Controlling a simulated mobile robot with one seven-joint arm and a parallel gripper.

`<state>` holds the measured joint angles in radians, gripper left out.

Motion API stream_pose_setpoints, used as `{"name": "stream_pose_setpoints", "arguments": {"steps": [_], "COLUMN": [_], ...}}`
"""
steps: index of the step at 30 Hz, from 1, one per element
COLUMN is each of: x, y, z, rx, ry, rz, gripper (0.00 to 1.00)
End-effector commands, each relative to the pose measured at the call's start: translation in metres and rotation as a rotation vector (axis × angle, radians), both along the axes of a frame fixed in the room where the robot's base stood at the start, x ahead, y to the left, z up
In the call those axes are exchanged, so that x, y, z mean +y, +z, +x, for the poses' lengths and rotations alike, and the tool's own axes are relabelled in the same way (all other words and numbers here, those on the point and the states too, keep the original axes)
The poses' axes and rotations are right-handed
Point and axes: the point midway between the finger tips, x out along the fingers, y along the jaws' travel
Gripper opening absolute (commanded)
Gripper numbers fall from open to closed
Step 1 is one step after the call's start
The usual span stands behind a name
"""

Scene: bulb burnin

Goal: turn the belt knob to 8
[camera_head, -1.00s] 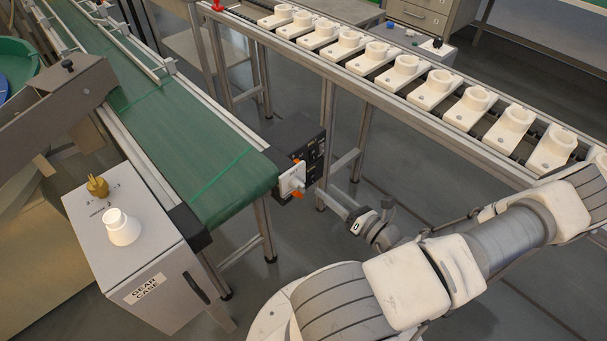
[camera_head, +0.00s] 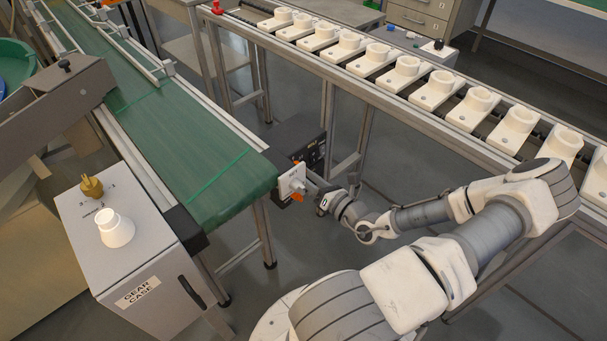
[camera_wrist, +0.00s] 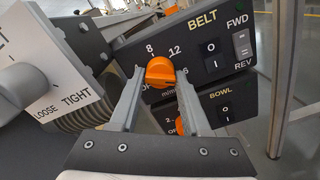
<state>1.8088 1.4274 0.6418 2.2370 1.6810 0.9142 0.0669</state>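The orange belt knob (camera_wrist: 160,72) is on the dark control panel (camera_wrist: 215,50) marked BELT in the wrist view. The numbers 8 and 12 show above it; the lettering below is partly hidden by my gripper. A dark mark shows on the knob's lower right, but I cannot tell its exact setting. My gripper (camera_wrist: 159,76) is open, with one finger on each side of the knob. I cannot tell whether the fingers touch it. In the head view, my gripper's end is beside the conveyor's end, and the belt knob cannot be made out.
A second orange knob (camera_wrist: 179,125), under the BOWL label, is partly hidden behind the right finger. A white LOOSE/TIGHT plate (camera_wrist: 45,95) with a grey knob is close on the left. The green conveyor (camera_head: 190,150) and a rail of white holders (camera_head: 405,72) flank the arm.

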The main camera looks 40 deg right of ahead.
Motion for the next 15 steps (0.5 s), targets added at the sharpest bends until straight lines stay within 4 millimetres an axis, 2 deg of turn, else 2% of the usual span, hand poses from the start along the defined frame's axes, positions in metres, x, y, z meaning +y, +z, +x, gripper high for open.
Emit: {"name": "stream_pose_setpoints", "arguments": {"steps": [1,7,15], "x": [0.0000,0.0001,0.0003], "y": [0.0000,0.0000,0.0011], "z": [-0.0001,-0.0003,-0.0004], "rx": [0.000,0.000,-0.002], "ry": [0.000,0.000,0.001], "rz": [0.000,0.000,-0.015], "gripper": [0.36,0.00,0.00]}}
